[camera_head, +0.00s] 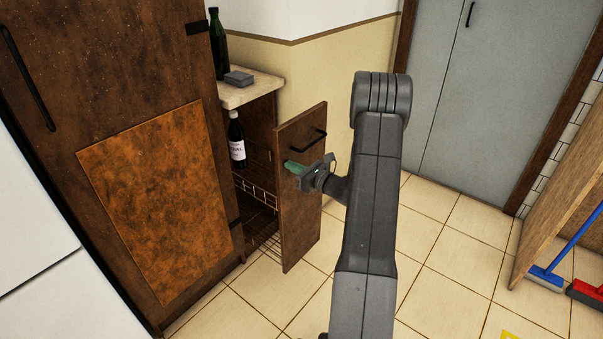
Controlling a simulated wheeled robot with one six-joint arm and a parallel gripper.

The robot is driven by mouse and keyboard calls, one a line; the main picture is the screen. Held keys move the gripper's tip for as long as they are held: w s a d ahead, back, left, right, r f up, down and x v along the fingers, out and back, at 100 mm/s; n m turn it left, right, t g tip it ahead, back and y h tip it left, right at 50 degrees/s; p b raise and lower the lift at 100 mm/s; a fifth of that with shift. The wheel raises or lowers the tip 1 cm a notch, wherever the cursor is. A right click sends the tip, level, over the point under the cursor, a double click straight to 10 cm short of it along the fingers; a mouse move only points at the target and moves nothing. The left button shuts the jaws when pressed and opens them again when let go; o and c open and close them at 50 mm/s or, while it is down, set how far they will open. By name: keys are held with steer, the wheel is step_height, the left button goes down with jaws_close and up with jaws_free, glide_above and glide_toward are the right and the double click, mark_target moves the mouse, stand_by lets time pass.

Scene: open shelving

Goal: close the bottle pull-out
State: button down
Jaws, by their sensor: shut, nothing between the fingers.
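The bottle pull-out stands open beside the tall brown cabinet, its wooden front panel (305,215) well out from the cabinet body. A black handle (308,146) is on the upper part of the panel. A wire basket (258,192) and a dark bottle with a white label (237,140) show behind the panel. My gripper (291,167) is shut and empty, with its green fingertips at the outer face of the panel, below the handle. I cannot tell whether they touch it.
The pale counter (250,90) above holds a green bottle (217,45) and a grey block (238,78). The tall brown cabinet (130,120) is at left. Grey doors (480,90) stand at the back. A blue broom (548,278) and a red brush are at right. Tiled floor is clear between.

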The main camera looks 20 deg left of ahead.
steer(key=b+x, duration=0.3)
steer(key=x, duration=1.9)
steer(key=shift+a, duration=0.3)
steer(key=shift+w+r, duration=0.15)
steer(key=shift+r, duration=0.15)
steer(key=v, duration=1.4)
steer(key=shift+d+f, duration=0.15)
steer(key=shift+f, duration=0.2)
steer(key=x, duration=1.4)
